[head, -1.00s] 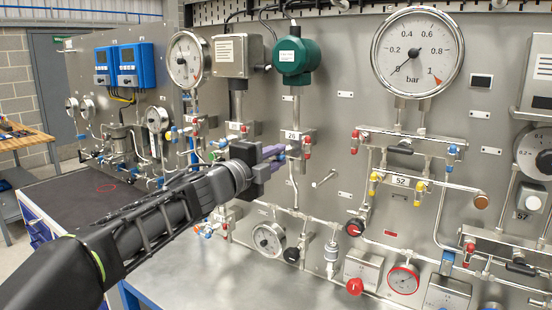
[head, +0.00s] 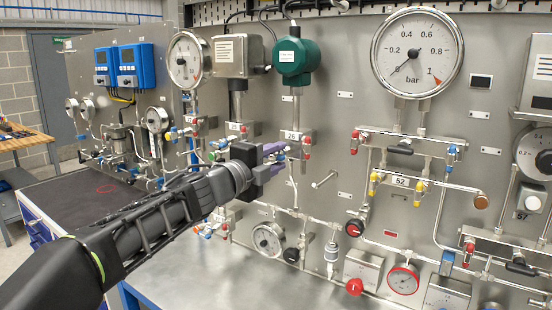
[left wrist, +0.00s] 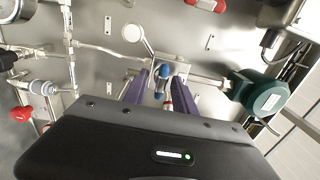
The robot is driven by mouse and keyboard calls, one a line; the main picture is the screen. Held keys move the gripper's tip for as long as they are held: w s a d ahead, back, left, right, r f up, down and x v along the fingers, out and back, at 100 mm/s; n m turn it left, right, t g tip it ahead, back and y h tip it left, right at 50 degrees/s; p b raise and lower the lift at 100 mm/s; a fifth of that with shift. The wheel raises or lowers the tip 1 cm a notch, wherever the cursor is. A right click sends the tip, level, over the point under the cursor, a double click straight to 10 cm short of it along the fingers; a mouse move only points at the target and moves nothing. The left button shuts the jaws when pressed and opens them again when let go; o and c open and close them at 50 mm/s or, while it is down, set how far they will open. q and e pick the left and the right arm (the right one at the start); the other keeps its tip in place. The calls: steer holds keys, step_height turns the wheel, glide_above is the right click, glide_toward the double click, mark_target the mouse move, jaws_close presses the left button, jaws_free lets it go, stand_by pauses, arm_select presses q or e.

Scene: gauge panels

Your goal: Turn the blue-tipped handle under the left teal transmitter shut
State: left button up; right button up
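The teal transmitter (head: 296,62) is on the panel near the top middle of the head view, and at the right in the left wrist view (left wrist: 262,97). Below it is a small steel valve block labelled 26 (head: 293,136), with red- and blue-tipped handles. My left gripper (head: 279,154) is at this block, its purple fingers pointing at the panel. In the left wrist view its two fingers (left wrist: 161,84) stand apart, with a blue-tipped handle (left wrist: 161,72) between them. I cannot tell whether the fingers touch it. My right gripper is not in view.
Pipework and a small gauge (head: 268,238) lie below. A large bar gauge (head: 417,52) and valve block 52 (head: 400,181) are to the right.

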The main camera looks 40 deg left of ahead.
mark_target(274, 158)
arm_select(q)
steer(key=s, duration=0.6)
steer(key=shift+s+r, duration=0.1)
steer(key=shift+s, duration=0.2)
steer(key=shift+s+d, duration=0.1)
steer(key=shift+s, duration=0.45)
steer(key=shift+o, duration=0.2)
stand_by(0.4)
